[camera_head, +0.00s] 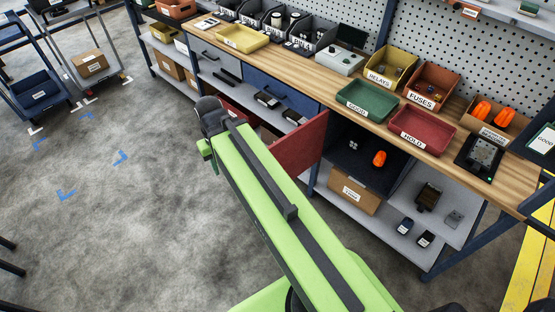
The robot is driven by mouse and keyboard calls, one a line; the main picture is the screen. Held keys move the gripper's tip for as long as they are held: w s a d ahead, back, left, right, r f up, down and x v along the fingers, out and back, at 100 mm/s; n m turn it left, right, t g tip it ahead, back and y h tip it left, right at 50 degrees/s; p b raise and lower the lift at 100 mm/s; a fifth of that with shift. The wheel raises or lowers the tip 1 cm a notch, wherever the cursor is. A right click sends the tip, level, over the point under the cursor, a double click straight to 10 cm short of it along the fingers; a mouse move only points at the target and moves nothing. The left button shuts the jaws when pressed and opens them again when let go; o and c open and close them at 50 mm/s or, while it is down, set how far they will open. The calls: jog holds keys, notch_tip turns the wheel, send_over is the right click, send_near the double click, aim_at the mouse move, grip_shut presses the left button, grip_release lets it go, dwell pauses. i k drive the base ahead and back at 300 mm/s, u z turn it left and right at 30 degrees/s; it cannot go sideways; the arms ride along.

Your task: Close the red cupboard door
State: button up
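The red cupboard door (300,146) stands open, swung out from the left side of a dark cupboard (350,136) under the wooden bench. Its lower left part is hidden behind my green arm. The cupboard's inside shows an orange item (380,158) and small pale pieces. My arm reaches up and left across the front of the door. My gripper (205,150) is at the arm's far end, left of the door and apart from its visible part. Its fingers are mostly hidden, so I cannot tell whether they are open or shut.
A cardboard box (352,194) and small devices sit on the lower shelf (387,225) beneath the cupboard. Drawers (282,92) are left of it. Bins, including a green tray (366,101) and a red tray (422,130), stand on the bench. The grey floor (130,200) at left is largely clear.

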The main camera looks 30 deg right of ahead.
aim_at(296, 151)
jog(key=u, duration=1.05)
jog(key=i, duration=2.8)
jog(key=z, duration=0.75)
jog(key=k, duration=0.15)
jog(key=z, duration=3.2)
jog(key=i, duration=0.95)
jog(key=z, duration=0.15)
jog(key=k, duration=0.4)
